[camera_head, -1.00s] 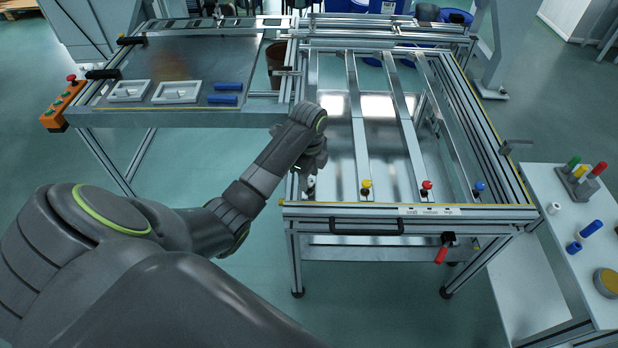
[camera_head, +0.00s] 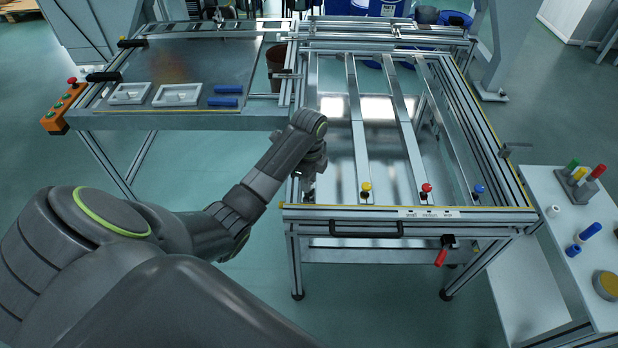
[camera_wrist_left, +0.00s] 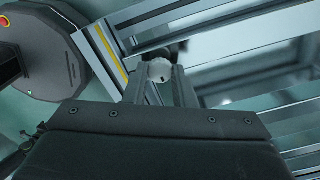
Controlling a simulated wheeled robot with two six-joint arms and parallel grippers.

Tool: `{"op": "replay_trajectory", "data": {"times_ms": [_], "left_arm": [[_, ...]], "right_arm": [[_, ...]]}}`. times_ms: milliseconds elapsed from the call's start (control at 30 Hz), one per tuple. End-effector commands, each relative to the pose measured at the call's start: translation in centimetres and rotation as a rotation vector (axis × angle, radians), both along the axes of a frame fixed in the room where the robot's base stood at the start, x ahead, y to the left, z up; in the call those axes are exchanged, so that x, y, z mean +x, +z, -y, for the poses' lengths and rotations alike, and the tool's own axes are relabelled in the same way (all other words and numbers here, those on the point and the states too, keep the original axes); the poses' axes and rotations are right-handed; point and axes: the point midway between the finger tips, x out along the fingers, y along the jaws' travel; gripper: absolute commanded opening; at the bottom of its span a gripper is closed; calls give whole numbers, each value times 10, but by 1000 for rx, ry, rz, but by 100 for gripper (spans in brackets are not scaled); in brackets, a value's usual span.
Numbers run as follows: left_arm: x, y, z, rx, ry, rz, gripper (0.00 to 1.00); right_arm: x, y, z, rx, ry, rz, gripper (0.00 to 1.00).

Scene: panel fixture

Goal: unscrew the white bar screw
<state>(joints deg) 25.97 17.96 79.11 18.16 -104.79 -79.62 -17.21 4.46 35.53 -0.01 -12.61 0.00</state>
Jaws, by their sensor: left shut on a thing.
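The white bar screw (camera_wrist_left: 160,70) shows in the left wrist view as a round white knob between the finger ends of my left gripper (camera_wrist_left: 162,82). The fingers are shut on it from both sides. In the head view my left gripper (camera_head: 309,186) points down at the front left corner of the panel fixture (camera_head: 370,213), and it hides the white screw there. My right gripper is not in view.
Yellow (camera_head: 366,187), red (camera_head: 426,188) and blue (camera_head: 479,189) screws stand along the fixture's front edge to the right. A black handle (camera_head: 366,228) and a red clamp (camera_head: 441,256) are on the front. A white side table (camera_head: 560,270) with small parts stands at the right.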

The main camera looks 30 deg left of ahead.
Motion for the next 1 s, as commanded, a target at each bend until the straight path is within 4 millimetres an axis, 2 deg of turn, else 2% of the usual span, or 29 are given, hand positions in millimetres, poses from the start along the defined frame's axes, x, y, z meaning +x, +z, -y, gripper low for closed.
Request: {"op": "replay_trajectory", "data": {"times_ms": [267,600,1000], "left_arm": [[-1,7,1,-3,151,-5,1],[-1,7,1,-2,464,-5,1],[0,5,0,0,843,-2,1]], "right_arm": [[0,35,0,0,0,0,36],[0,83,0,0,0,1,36],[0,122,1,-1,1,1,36]]}}
